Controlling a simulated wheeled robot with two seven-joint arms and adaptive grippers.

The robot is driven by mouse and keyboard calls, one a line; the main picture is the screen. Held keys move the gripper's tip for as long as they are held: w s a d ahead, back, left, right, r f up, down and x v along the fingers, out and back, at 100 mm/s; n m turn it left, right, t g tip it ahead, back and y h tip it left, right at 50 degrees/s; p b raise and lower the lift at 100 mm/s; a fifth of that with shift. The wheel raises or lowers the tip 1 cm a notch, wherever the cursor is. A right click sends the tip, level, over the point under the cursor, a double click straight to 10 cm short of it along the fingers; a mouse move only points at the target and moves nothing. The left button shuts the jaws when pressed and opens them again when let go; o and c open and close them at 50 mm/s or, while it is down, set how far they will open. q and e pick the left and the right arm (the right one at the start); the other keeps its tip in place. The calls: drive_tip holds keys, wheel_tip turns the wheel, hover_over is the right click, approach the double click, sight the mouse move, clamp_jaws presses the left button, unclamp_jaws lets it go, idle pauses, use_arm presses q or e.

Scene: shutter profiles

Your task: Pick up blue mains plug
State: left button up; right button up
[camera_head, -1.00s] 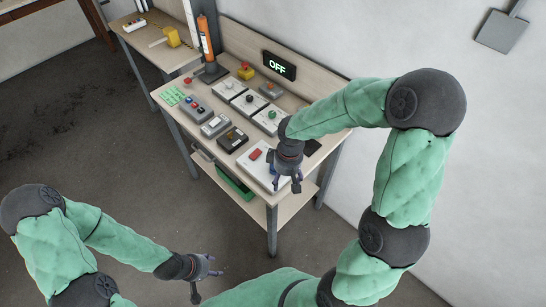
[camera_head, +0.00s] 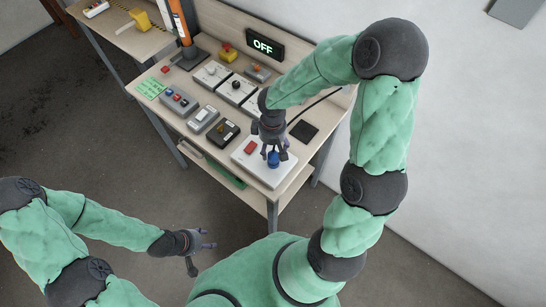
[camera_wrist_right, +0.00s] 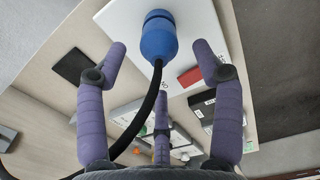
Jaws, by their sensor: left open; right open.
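The blue mains plug (camera_head: 273,159) sits on a white board (camera_head: 262,172) at the near right end of the table, beside a red switch. In the right wrist view the plug (camera_wrist_right: 158,40) stands between my right gripper's spread purple fingers (camera_wrist_right: 160,75), with its black cable running back toward the palm. My right gripper (camera_head: 274,152) is open, just above the plug, and I see no finger closed on it. My left gripper (camera_head: 205,246) is open and empty, low at the left, away from the table.
The workbench (camera_head: 190,95) carries several control boxes, a green label card (camera_head: 151,87) and an orange tube on a stand (camera_head: 180,25). A display (camera_head: 265,43) reads OFF. A black square pad (camera_head: 303,131) lies right of the gripper. Floor between my left gripper and the bench is clear.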

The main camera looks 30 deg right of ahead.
sight(273, 157)
drive_tip(key=f, duration=0.3)
drive_tip(key=f+b, duration=0.1)
drive_tip(key=shift+s+f, duration=0.35)
drive_tip(key=shift+f, duration=0.4)
drive_tip(key=c, duration=1.2)
